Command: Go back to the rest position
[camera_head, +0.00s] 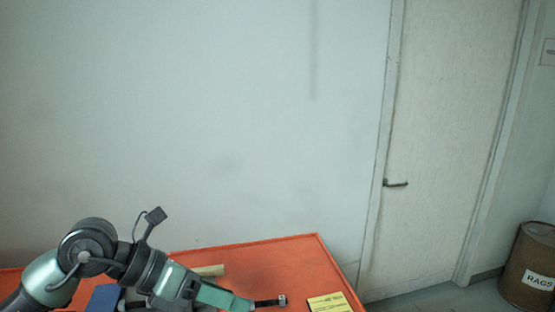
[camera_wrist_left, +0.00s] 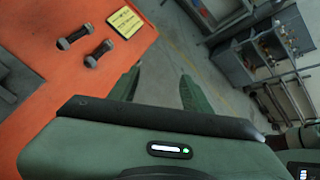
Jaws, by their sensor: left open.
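My left gripper (camera_head: 240,300) reaches in from the lower left of the head view, low over the orange table. In the left wrist view its two green fingers (camera_wrist_left: 160,82) stand apart with nothing between them, and the grey floor shows past them. Its fingertips are partly cut off by the bottom edge of the head view. No gate valve can be made out in either view.
The orange table (camera_head: 285,262) bears a yellow note (camera_head: 330,302) and dark bolts (camera_wrist_left: 75,38). A blue item (camera_head: 104,298) lies beside my arm. A door (camera_head: 440,150) and a RAGS drum (camera_head: 530,265) stand right. Metal shelving (camera_wrist_left: 262,55) stands across the floor.

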